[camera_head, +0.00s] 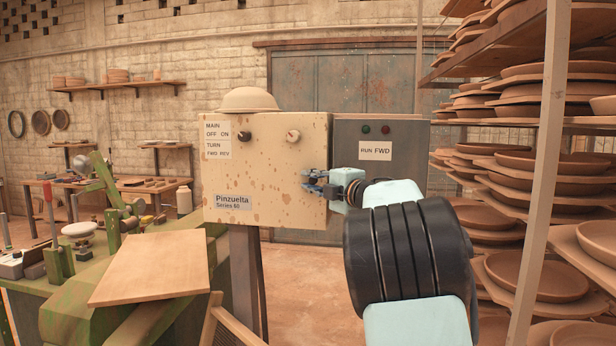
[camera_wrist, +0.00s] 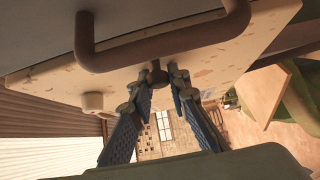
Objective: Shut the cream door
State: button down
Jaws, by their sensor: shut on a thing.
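The cream door (camera_head: 265,172) is a rust-spotted panel with switch knobs, a "MAIN OFF ON" label and a "Pinzuelta" plate. In the head view it stands left of a grey panel (camera_head: 400,190); I cannot tell how wide any gap between them is. My gripper (camera_head: 318,184) is at the door's right edge, low on its face. In the wrist view the cream door (camera_wrist: 225,62) shows at a steep slant. The exact contact is partly hidden.
A brown bar handle (camera_wrist: 160,46) crosses close in front of the knob in the wrist view. Racks of clay plates (camera_head: 520,180) stand at the right. A green machine with a wooden board (camera_head: 155,268) is at the lower left. Open floor (camera_head: 310,270) shows below the door.

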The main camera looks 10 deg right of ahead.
jog(key=shift+d+r, duration=0.5)
jog(key=shift+d, duration=0.15)
jog(key=c, duration=1.8)
grip_release()
jog(key=shift+c, duration=0.2)
jog(key=shift+f, duration=0.45)
jog(key=shift+s+d, duration=0.3)
jog(key=shift+s, duration=0.05)
jog(key=a+v, duration=0.1)
jog(key=v, duration=0.9)
jog(key=shift+s+r, duration=0.2)
jog(key=shift+s, duration=0.4)
